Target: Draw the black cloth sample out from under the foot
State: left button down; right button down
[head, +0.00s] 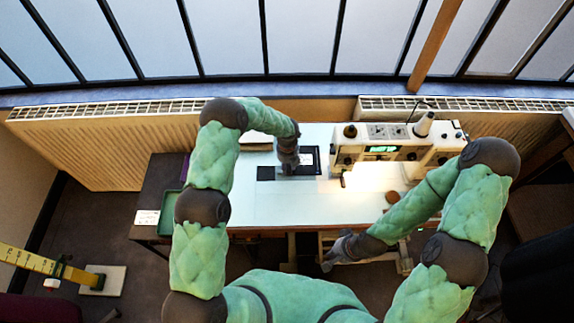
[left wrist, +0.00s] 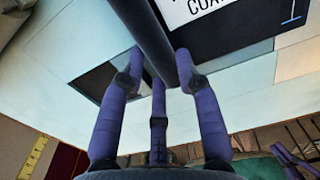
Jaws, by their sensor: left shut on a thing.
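The black cloth sample (head: 311,168) lies on the white table, left of the sewing machine. In the left wrist view its black surface (left wrist: 235,50) carries a white label with partly cut-off lettering. My left gripper (head: 289,167) is low over the table at the sample's left edge. In the wrist view its fingers (left wrist: 158,85) are closed around a dark bar along that edge. The foot is too small to make out beneath the machine's left end. My right gripper (head: 332,262) hangs before the table's front edge, away from the sample; its fingers are unclear.
The white sewing machine (head: 385,146) stands at the table's back right. A dark flat patch (head: 265,173) lies left of my left gripper. The table's left and front middle (head: 270,210) are clear.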

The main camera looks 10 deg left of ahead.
pick_arm(q)
jog(key=c, duration=0.8)
grip_release()
notch_tip(320, 180, up, 12)
jog(key=shift+s+f, duration=0.1)
dwell(0.4)
